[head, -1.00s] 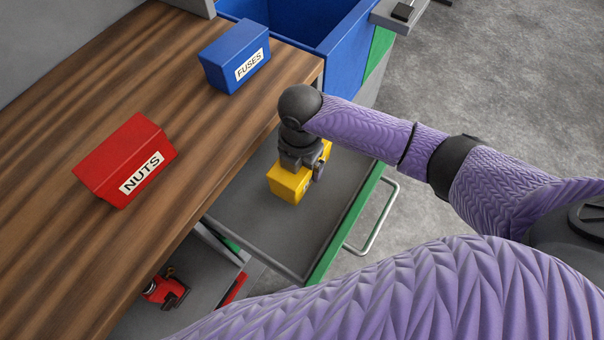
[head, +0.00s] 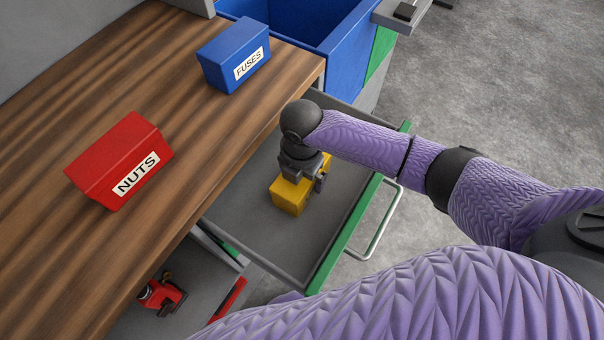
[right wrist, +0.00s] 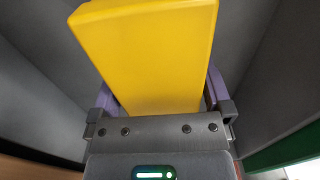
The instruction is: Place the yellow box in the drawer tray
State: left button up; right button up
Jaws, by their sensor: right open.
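The yellow box (head: 290,197) is inside the open drawer tray (head: 240,230), towards its far part. It looks to be at the tray floor, though its underside is hidden. My right gripper (head: 303,181) points down over it from above. In the right wrist view the yellow box (right wrist: 150,55) lies between the two purple fingers of my right gripper (right wrist: 162,95), which is open. Whether the fingers touch its sides is hard to tell. My left gripper is not in view.
A red NUTS box (head: 115,155) and a blue FUSES box (head: 235,50) stand on the wooden worktop (head: 60,110). A blue bin (head: 345,50) stands behind. A red tool (head: 160,294) lies in a lower compartment. The tray's near part is clear; its handle (head: 380,222) juts right.

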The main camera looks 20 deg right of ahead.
notch_tip(320, 180, up, 10)
jog(key=p, duration=0.4)
jog(key=shift+f, duration=0.1)
jog(key=shift+r, duration=0.55)
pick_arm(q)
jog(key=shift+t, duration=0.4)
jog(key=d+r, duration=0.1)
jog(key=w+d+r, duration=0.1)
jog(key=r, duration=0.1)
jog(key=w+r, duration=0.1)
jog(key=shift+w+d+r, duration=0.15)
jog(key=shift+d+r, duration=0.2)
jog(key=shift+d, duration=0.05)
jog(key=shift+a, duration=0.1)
pick_arm(e)
jog(key=shift+f, duration=0.1)
